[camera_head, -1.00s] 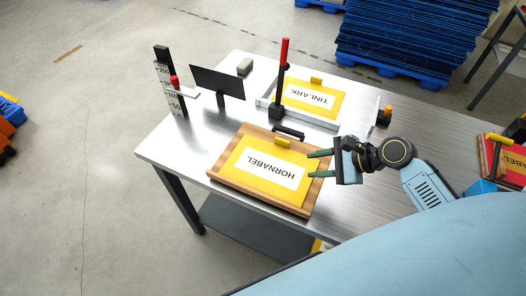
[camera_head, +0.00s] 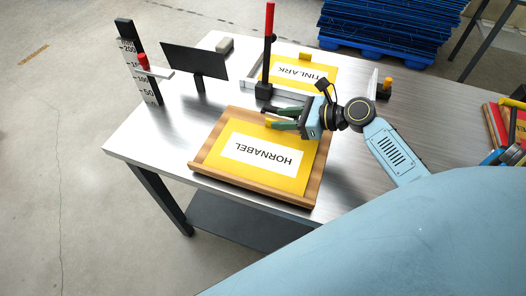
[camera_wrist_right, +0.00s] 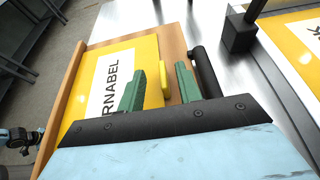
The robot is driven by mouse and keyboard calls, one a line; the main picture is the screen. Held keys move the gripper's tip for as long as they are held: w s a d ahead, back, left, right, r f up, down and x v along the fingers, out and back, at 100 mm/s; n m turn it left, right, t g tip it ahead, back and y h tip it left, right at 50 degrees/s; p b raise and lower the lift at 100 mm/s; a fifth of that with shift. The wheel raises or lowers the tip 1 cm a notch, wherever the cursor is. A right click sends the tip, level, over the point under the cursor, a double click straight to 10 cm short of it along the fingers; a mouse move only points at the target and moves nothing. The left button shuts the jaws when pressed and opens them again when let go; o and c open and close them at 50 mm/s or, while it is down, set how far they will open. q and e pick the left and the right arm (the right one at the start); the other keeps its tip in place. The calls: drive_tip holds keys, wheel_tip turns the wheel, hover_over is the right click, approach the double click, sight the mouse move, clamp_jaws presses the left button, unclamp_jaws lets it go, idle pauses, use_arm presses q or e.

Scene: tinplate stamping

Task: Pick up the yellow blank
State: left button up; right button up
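A yellow blank marked HORNABEL (camera_head: 228,170) lies flat in a wooden tray (camera_head: 262,198) at the front of the table. It also shows in the right wrist view (camera_wrist_right: 75,105). A small yellow tab (camera_wrist_right: 166,83) stands at its edge. My right gripper (camera_head: 266,116) is open over the tray's far edge. In the right wrist view its green fingers (camera_wrist_right: 160,70) are spread, with the tab between them and a gap on either side. In the head view the gripper hides the tab. A second yellow blank marked TINLARK (camera_head: 290,72) lies in a metal frame behind.
A black handle (camera_wrist_right: 206,72) lies beside the tab. A post with a red grip (camera_head: 269,45) stands behind the tray. A height scale (camera_head: 138,65) and a dark upright panel (camera_head: 195,61) stand at the left. Coloured items (camera_head: 505,130) lie at the right.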

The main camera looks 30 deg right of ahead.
sight(269, 119)
drive_tip(key=shift+w+a+f, duration=0.1)
drive_tip(key=shift+w+a, duration=0.05)
drive_tip(key=shift+w, duration=0.05)
drive_tip(key=shift+w+a+f, duration=0.2)
drive_tip(key=shift+w+a, duration=0.05)
drive_tip(key=b+x, duration=0.1)
drive_tip(key=x, duration=0.2)
drive_tip(key=shift+w+a+f, duration=0.1)
drive_tip(key=shift+w+f, duration=0.1)
drive_tip(key=shift+w, duration=0.1)
drive_tip(key=shift+w+a+f, duration=0.1)
drive_tip(key=shift+w+a, duration=0.1)
use_arm(q)
drive_tip(key=shift+s+a+f, duration=0.25)
drive_tip(key=shift+a+f, duration=0.45)
drive_tip(key=shift+a, duration=0.25)
use_arm(e)
drive_tip(key=shift+c, duration=0.3)
clamp_jaws()
use_arm(q)
drive_tip(key=shift+w, duration=0.1)
